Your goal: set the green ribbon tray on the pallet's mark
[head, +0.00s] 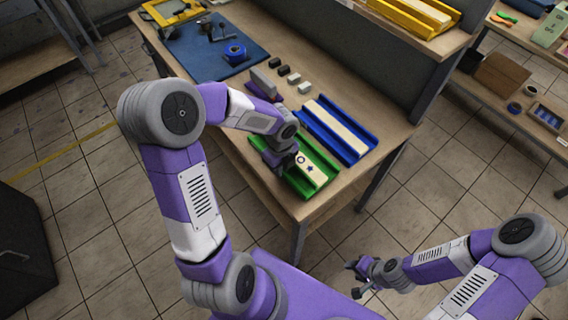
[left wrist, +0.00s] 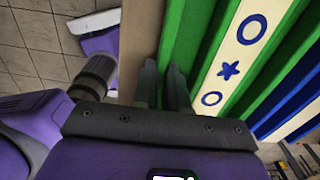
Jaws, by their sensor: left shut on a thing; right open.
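The green ribbon tray (head: 325,166) lies on the wooden table near its front corner. It holds a cream ribbon (head: 312,172) printed with a dark ring and a blue star. In the left wrist view the ribbon (left wrist: 238,48) shows two blue rings with a star between. My left gripper (head: 277,163) is shut on the tray's near side wall, its fingers (left wrist: 163,78) close together there in the left wrist view. My right gripper (head: 358,276) is open and empty, low over the floor, away from the table. I cannot pick out a pallet or its mark.
A blue tray (head: 355,150) with a cream strip lies right beside the green one. Several small blocks (head: 294,78) stand behind it. A yellow tray (head: 415,12) sits on the raised shelf.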

